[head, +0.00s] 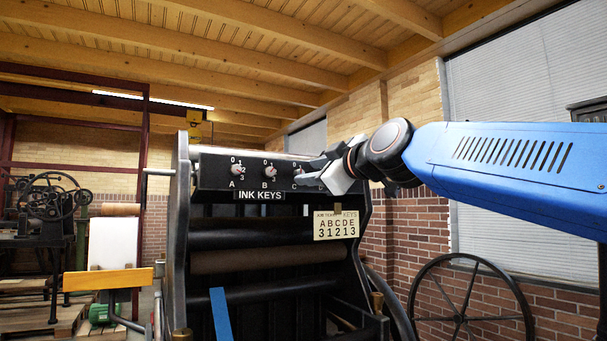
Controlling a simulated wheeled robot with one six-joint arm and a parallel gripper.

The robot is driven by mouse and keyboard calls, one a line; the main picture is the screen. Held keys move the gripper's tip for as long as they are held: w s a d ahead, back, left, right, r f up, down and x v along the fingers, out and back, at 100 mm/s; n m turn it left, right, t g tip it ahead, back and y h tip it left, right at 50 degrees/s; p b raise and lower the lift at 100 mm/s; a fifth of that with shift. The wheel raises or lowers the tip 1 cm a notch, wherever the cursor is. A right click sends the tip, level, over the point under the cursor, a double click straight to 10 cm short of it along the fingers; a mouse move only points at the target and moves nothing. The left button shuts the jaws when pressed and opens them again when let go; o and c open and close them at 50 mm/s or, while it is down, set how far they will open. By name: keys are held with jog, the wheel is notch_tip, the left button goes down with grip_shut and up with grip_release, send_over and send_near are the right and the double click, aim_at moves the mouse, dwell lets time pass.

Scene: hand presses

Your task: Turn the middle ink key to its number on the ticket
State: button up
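The press's dark ink key panel (216,181) carries a row of keys on its front. Key A (237,172) and key B (270,171) show clearly, each with small numbers 0 to 3 around it. Key C, the middle key (297,172), shows only partly at my gripper's tip; its pointer is too small to read. My gripper (309,177) reaches in from the right and hides the panel beyond C. Whether its fingers are open or touch key C cannot be told. The ticket (336,225) reads ABCDE over 31213, so C stands over 2.
Dark rollers (250,260) lie below the panel within the press frame. A spoked wheel (462,310) stands at the right by the brick wall. Another press (45,215) and a yellow board (108,279) stand at the left.

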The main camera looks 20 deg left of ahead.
aim_at(301, 173)
jog(key=shift+x, duration=1.95)
grip_shut()
